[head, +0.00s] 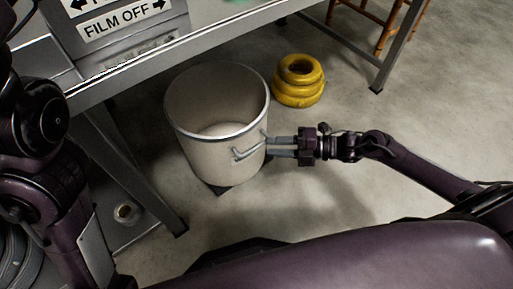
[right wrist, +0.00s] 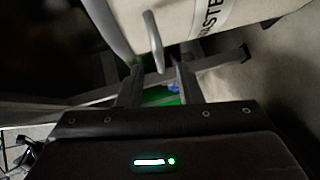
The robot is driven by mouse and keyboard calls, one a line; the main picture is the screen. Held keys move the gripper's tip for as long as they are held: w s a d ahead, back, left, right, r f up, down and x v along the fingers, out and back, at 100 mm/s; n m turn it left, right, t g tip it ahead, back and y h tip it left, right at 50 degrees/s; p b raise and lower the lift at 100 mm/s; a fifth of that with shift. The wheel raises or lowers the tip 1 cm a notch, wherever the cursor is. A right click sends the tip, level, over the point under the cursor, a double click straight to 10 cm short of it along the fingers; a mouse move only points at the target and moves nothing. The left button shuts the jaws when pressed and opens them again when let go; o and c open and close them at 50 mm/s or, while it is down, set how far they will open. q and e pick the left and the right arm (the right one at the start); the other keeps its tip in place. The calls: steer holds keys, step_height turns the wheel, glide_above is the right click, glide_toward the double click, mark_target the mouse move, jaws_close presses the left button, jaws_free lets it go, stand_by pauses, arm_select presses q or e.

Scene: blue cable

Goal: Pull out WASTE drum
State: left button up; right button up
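The WASTE drum (head: 212,158), a cream-white open-topped bin with a grey rim, stands upright on the floor, partly under the table edge. It looks empty. Its side handle (head: 250,146) faces my right gripper (head: 270,146), which reaches in from the right. In the right wrist view the drum (right wrist: 265,12) shows part of its "WASTE" lettering. There the handle (right wrist: 153,35) comes down between the two fingertips of the right gripper (right wrist: 159,72), which stand apart with gaps on both sides. My left gripper is not in view; only left arm links show.
A grey metal table (head: 225,38) stands above and behind the drum, with legs at its left and far right. Stacked yellow rings (head: 299,82) lie on the floor beside the drum. A small roll (head: 127,212) lies at lower left.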

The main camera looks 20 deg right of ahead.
mark_target(257, 145)
steer(key=b+x, duration=0.2)
steer(key=x, duration=0.3)
steer(key=shift+w+a, duration=0.15)
steer(key=shift+a, duration=0.15)
jaws_close()
